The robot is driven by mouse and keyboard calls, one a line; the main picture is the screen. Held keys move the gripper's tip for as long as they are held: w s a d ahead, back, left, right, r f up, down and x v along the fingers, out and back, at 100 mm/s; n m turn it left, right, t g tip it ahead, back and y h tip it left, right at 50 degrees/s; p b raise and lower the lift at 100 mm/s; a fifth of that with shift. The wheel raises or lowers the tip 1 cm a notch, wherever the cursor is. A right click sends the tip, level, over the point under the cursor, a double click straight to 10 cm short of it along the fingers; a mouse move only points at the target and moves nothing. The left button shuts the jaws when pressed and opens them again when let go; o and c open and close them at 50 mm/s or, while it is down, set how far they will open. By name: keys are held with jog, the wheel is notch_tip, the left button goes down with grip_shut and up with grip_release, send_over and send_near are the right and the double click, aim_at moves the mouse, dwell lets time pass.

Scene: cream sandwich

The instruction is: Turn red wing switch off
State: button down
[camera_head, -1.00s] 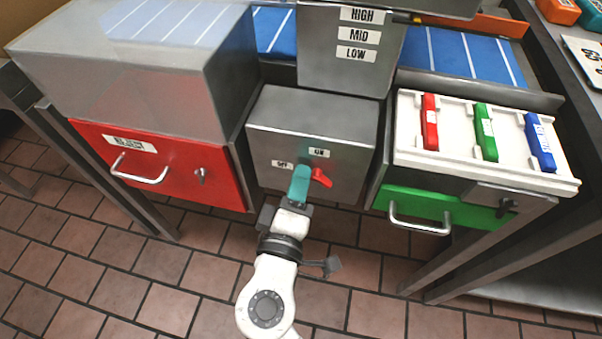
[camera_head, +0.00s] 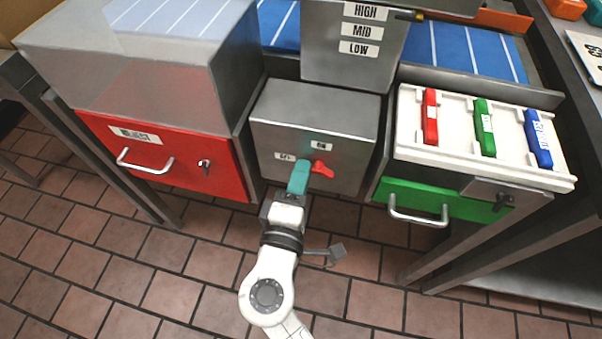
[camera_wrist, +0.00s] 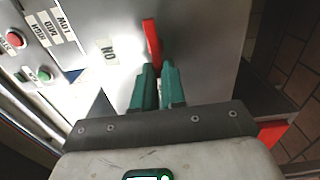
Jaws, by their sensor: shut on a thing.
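The red wing switch (camera_head: 322,169) is on the front of a grey metal box, below an ON label (camera_head: 320,145) and to the right of an OFF label (camera_head: 284,156). My gripper (camera_head: 302,168), with teal fingers, reaches up to it from below and covers its left part in the head view. In the wrist view the red wing (camera_wrist: 152,40) stands out beyond the teal fingertips (camera_wrist: 157,70), with its near end between them. The fingers are close together and shut on the wing. The switch's pivot is hidden.
A red drawer (camera_head: 165,155) with a handle is left of the grey box (camera_head: 310,105). A green drawer (camera_head: 440,203) is at right, below a white tray (camera_head: 460,150) with red, green and blue pieces. Open tiled floor lies below.

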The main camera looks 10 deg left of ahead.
jog(key=c, duration=1.2)
grip_release()
jog(key=s, duration=1)
jog(key=shift+s, duration=0.4)
